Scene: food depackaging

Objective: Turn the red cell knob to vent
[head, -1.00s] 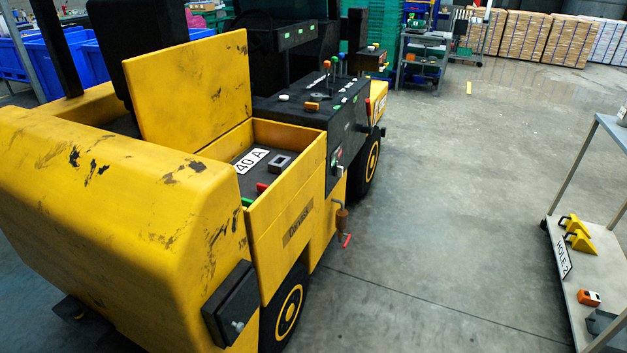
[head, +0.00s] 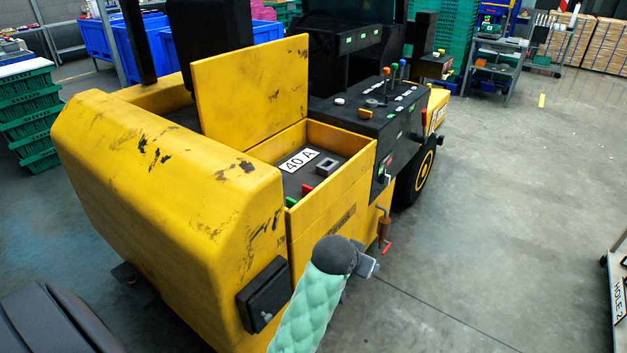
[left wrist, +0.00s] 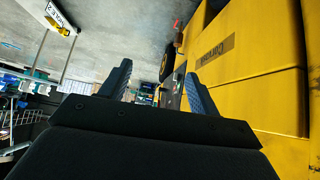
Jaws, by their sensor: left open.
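Inside the open yellow compartment on the vehicle's side, a small red knob-like part (head: 307,189) shows low behind the near wall, beside a green one (head: 291,201). The wall hides their lower parts, and I cannot read the red part's setting. My left gripper (head: 365,262) is outside the compartment, below and to the right of the red part, at the end of a green padded arm. In the left wrist view my left gripper (left wrist: 157,78) is open, with nothing between its fingers. My right gripper is not in view.
The raised yellow lid (head: 252,95) stands behind the compartment, which holds a "40 A" plate (head: 298,160) and a grey square part (head: 327,167).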

